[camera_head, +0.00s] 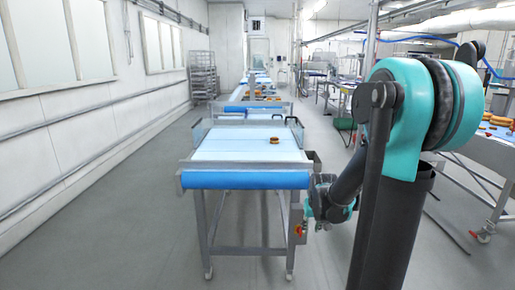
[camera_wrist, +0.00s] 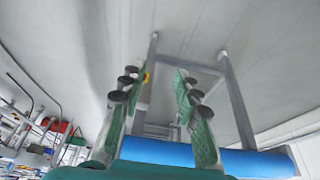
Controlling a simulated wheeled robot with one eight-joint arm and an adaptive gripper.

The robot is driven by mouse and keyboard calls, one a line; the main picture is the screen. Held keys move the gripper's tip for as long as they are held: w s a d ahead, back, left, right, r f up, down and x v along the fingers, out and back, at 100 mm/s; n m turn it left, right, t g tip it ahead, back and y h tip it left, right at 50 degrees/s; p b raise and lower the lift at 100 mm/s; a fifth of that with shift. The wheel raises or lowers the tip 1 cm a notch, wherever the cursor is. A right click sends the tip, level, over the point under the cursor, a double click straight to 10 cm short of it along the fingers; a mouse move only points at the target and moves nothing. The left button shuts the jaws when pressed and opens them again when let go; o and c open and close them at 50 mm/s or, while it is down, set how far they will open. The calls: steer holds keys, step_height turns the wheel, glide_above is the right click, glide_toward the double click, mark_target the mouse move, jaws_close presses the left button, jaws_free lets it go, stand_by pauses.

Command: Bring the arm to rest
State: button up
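My arm (camera_head: 405,120) stands at the right of the head view, with its teal and black joints bent. A lower dark link reaches left and down to a teal joint (camera_head: 328,200) beside the near conveyor's right front corner. My gripper (camera_wrist: 157,78) shows in the wrist view as two green padded fingers set apart, with nothing held between them. The floor and the conveyor's legs are seen beyond the fingers. I cannot make out the gripper itself in the head view.
The near conveyor (camera_head: 245,150) has a blue front roller (camera_head: 245,180) close to my arm. A small round brown item (camera_head: 274,140) sits on it. Another conveyor (camera_head: 490,150) with several items is at the right. The floor (camera_head: 120,220) at left is clear.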

steer(key=s+a+f, duration=0.1)
steer(key=s+f, duration=0.1)
steer(key=s, duration=1.7)
steer(key=shift+s, duration=0.3)
steer(key=shift+o, duration=0.2)
